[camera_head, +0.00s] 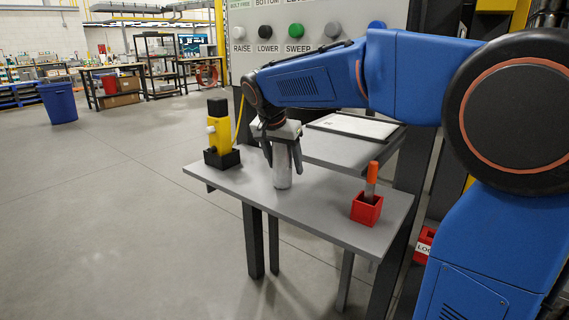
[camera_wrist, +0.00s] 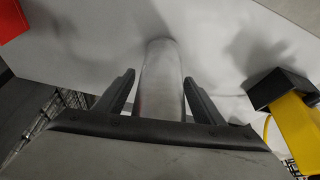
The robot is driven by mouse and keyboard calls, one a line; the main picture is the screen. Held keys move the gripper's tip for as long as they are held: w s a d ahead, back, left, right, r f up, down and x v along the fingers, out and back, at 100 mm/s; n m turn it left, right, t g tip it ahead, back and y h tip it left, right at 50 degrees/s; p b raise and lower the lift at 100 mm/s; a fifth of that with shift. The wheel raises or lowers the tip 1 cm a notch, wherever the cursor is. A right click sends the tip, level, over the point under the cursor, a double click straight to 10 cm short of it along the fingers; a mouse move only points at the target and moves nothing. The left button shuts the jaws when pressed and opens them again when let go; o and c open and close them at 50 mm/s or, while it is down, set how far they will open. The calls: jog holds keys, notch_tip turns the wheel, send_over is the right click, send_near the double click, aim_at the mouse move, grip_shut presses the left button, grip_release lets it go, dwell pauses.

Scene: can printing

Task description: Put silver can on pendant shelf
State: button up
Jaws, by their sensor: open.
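The silver can (camera_head: 282,165) stands upright on the grey table (camera_head: 313,215), near its middle. My gripper (camera_head: 283,168) is above the table, pointing down, with its fingers around the can. In the wrist view the silver can (camera_wrist: 161,85) is between the two open fingers of my gripper (camera_wrist: 160,90), with a gap showing on each side. I cannot make out which surface, if any, is the pendant shelf; a grey shelf-like surface (camera_head: 345,152) with a pale panel on it stands behind the table.
A yellow device in a black holder (camera_head: 221,158) stands at the table's left end. A red box (camera_head: 367,209) holding an orange-topped marker is at the right. A button panel (camera_head: 310,20) stands behind. The table's front middle is clear.

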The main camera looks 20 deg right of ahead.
jog(key=v, duration=1.2)
jog(key=shift+s, duration=0.1)
